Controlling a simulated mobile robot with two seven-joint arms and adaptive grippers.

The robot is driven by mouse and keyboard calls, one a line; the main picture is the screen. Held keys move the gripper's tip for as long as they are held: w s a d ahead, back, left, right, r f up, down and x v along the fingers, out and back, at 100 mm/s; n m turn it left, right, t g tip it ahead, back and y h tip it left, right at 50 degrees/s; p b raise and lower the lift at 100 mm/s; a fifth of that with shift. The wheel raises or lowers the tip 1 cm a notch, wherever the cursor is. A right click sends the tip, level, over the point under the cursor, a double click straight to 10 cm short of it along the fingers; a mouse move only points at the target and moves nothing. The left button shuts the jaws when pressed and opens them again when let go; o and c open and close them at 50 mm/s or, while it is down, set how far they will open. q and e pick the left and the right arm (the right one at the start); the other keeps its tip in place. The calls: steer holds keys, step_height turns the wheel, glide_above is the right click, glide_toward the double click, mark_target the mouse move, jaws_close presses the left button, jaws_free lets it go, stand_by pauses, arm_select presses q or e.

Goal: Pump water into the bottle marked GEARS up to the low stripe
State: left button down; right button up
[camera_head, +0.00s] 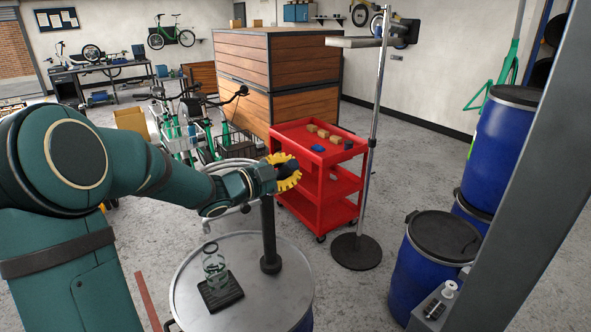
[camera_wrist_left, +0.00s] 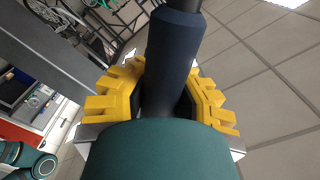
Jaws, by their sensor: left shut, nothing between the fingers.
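A clear bottle (camera_head: 214,268) stands upright on a dark grated pad (camera_head: 221,293) on the round grey drum top (camera_head: 262,315). I cannot read a mark or make out a stripe or water level on it. A dark pump column (camera_head: 269,235) rises from the drum top to the right of the bottle. My left gripper (camera_head: 283,172), with yellow fingers, is shut at the top of the column, above and right of the bottle. In the left wrist view a dark padded cylinder (camera_wrist_left: 174,50) shows beyond the fingers (camera_wrist_left: 165,98); I cannot tell whether they touch it. My right gripper is not in view.
A red cart (camera_head: 325,180) with small blocks stands behind the drum. A metal pole stand (camera_head: 370,150) is right of it. Blue barrels (camera_head: 420,270) stand at the right. Wooden crates (camera_head: 270,70) and cargo bikes are behind. Floor is open between drum and barrels.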

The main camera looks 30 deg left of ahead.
arm_select(q)
steer(key=shift+a+r, duration=0.1)
steer(key=shift+a, duration=0.2)
steer(key=c, duration=0.7)
jaws_free()
steer(key=shift+s+a, duration=0.15)
steer(key=shift+s, duration=0.2)
steer(key=shift+w+d, duration=0.25)
steer(key=v, duration=1.2)
